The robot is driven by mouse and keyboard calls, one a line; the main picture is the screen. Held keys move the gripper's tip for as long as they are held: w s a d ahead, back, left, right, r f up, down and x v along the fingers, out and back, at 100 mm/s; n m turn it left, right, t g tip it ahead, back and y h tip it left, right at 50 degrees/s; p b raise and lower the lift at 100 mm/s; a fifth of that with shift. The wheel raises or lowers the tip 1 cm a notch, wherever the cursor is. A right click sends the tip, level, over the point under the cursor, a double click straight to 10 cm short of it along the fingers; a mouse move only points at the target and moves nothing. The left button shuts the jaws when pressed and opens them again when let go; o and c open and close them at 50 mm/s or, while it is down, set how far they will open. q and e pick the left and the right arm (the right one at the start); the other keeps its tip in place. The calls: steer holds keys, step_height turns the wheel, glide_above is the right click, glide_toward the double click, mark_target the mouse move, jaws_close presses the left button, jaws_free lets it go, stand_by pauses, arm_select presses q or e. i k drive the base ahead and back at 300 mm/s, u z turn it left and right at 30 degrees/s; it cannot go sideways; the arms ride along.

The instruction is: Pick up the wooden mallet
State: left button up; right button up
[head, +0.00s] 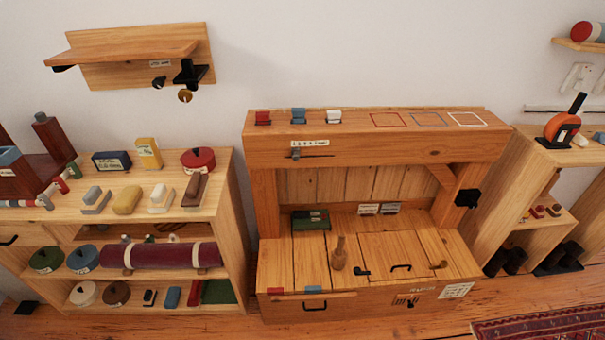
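What looks like the wooden mallet (339,258) stands on the plank top of the low wooden bench (277,262), near the middle. It is light brown, with a narrow handle pointing up and a wider, rounded head at the bottom, seemingly resting on the planks. Nothing touches it from above. Neither of my grippers shows in the head view.
A raised beam (360,150) crosses above the bench's back, bearing small coloured blocks. A black hook (361,272) and black handle (401,267) lie right of the mallet. A green box (311,220) sits behind it. Crowded shelves (236,215) stand left.

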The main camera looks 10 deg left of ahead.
mark_target(338, 262)
steer(key=z, duration=1.7)
steer(key=i, duration=1.75)
steer(key=u, duration=3.8)
